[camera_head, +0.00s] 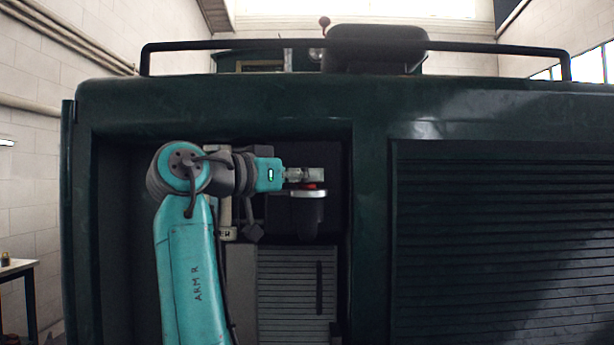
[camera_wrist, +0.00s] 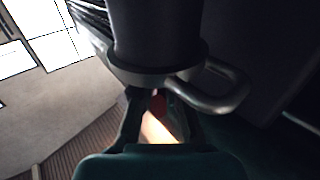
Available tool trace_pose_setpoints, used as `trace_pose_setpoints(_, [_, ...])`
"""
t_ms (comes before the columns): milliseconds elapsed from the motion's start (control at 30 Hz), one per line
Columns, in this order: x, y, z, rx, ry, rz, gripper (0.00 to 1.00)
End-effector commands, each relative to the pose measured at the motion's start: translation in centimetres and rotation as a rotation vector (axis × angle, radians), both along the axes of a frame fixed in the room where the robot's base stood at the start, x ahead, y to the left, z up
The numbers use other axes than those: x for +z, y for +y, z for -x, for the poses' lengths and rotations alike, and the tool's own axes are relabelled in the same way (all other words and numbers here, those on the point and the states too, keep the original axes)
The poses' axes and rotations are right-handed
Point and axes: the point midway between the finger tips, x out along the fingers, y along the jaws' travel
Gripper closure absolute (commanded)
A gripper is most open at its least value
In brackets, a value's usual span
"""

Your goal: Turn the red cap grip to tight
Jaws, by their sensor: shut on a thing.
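The red cap grip (camera_head: 312,186) shows as a small red strip on top of a pale round cap (camera_head: 308,194), which sits on a dark upright cylinder (camera_head: 307,218) in the recess. My gripper (camera_head: 306,176) reaches in from the left, level, and is shut on the red cap grip. In the wrist view a bit of the red cap grip (camera_wrist: 159,104) shows between the fingers of my gripper (camera_wrist: 158,112). The fingers hide most of it. The grip's turn angle and any tight mark cannot be made out.
The recess sits in a dark green body (camera_head: 370,130), with a louvred panel (camera_head: 500,240) to the right. A grey ribbed box (camera_head: 287,290) stands below the cylinder. A dark rail (camera_head: 480,47) runs along the top. In the wrist view a dark curved handle (camera_wrist: 225,95) is close by.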

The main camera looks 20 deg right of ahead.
Motion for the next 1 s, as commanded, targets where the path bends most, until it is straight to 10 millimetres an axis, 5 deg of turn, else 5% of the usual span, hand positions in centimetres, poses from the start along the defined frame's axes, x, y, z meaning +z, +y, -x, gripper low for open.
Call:
trace_pose_setpoints(500, [0.10, -0.06, -0.01, -0.465, 0.001, 0.000, 1.00])
trace_pose_setpoints(1000, [-0.04, -0.05, 0.04, -0.674, 0.000, -0.002, 1.00])
